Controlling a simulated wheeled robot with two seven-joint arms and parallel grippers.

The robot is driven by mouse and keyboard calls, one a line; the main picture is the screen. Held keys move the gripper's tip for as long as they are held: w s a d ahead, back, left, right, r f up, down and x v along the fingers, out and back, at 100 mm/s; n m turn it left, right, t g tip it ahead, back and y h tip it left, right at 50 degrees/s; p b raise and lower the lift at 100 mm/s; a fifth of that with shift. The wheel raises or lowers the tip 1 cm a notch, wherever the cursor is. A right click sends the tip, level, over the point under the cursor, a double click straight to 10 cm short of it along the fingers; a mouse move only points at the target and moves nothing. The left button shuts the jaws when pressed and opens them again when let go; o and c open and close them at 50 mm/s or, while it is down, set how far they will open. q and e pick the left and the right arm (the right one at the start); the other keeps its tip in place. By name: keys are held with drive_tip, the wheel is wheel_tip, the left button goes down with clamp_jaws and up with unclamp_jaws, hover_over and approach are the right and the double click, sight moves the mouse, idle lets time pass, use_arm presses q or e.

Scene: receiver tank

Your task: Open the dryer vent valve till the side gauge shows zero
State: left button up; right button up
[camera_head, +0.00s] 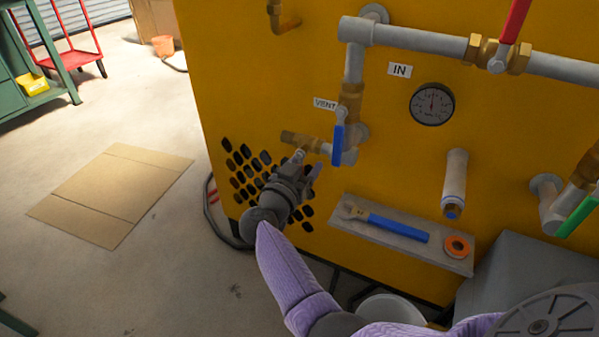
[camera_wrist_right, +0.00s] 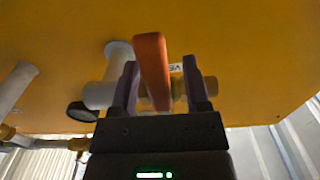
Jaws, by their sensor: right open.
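The vent valve lever (camera_head: 338,145) is blue in the head view and hangs down under the VENT label (camera_head: 325,104) on the yellow panel. In the right wrist view a lever (camera_wrist_right: 152,70) looks orange and stands between my two finger outlines. My right gripper (camera_head: 307,164) is open, just left of and below the lever in the head view. It also shows open in the right wrist view (camera_wrist_right: 159,64), with no contact visible. The round gauge (camera_head: 432,104) is on the panel right of the valve; its needle points roughly upward, figures too small to read. My left gripper is not in view.
A red lever (camera_head: 515,20) and a green lever (camera_head: 577,216) are on other pipes. A capped pipe (camera_head: 455,183) sticks out below the gauge. A shelf (camera_head: 345,219) holds a blue-handled wrench (camera_head: 398,228) and an orange ring (camera_head: 457,246). Cardboard (camera_head: 110,195) lies on open floor.

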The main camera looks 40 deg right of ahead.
drive_tip(key=shift+d, duration=0.1)
drive_tip(key=shift+c, duration=0.2)
clamp_jaws()
idle(1.2)
